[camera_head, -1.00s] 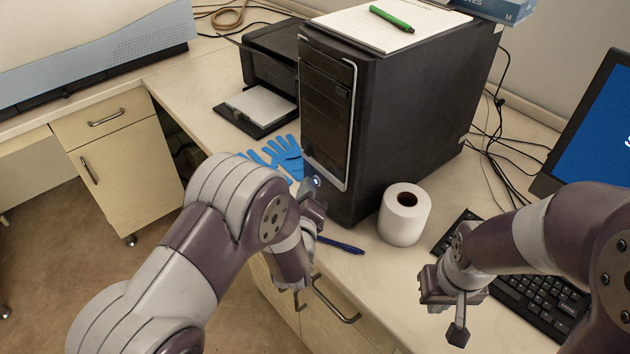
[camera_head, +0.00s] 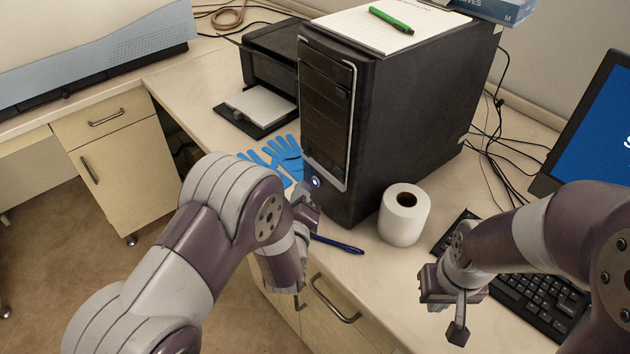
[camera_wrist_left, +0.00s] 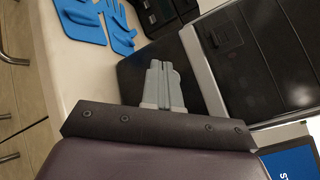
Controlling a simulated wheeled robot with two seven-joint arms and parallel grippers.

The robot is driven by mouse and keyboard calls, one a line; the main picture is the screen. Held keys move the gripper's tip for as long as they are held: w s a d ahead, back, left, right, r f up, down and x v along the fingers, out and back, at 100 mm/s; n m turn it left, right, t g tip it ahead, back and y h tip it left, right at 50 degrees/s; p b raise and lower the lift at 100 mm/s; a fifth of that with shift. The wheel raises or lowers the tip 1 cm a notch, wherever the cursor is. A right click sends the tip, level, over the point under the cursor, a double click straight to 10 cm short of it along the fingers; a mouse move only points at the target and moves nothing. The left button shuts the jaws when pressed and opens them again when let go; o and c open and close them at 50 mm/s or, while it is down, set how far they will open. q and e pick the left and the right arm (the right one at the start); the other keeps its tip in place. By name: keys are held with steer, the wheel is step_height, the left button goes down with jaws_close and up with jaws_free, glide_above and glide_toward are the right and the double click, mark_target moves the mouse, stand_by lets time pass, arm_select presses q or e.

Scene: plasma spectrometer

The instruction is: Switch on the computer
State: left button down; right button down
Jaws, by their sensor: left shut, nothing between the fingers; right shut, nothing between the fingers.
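The black computer tower (camera_head: 410,115) stands upright on the bench, its front panel facing left. A small round power button (camera_head: 315,182) glows blue-white low on that front. The monitor (camera_head: 605,130) at the right edge shows a blue screen. My left gripper (camera_head: 307,187) is at the lower front of the tower, just beside the button; contact cannot be told. In the left wrist view its fingers (camera_wrist_left: 162,85) are shut and empty, pointing at the tower's front panel (camera_wrist_left: 255,65); the button is not visible there. My right gripper (camera_head: 457,332) is shut and empty over the bench front, left of the keyboard.
A white paper roll (camera_head: 404,215) stands right of the tower. A blue pen (camera_head: 338,244) lies in front. Blue gloves (camera_head: 275,158) and a black printer (camera_head: 272,65) are left. The keyboard (camera_head: 540,300) is partly behind my right arm. A notepad (camera_head: 385,22) lies on the tower.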

arm_select(q)
steer(key=shift+s+a+p, duration=0.35)
steer(key=shift+s+a, duration=1.3)
steer(key=shift+a, duration=0.2)
arm_select(e)
steer(key=shift+r, duration=0.45)
arm_select(q)
steer(key=s+a+n+g, duration=0.3)
steer(key=s+n+g, duration=0.5)
steer(key=n, duration=0.5)
steer(key=s+a+n+g, duration=0.4)
steer(key=s+n+g, duration=0.3)
steer(key=s+n, duration=0.4)
steer(key=shift+s+r+n+g+y+p, duration=0.15)
steer(key=shift+r+n+g+y+p, duration=0.2)
steer(key=shift+n, duration=0.85)
arm_select(e)
steer(key=shift+r, duration=0.4)
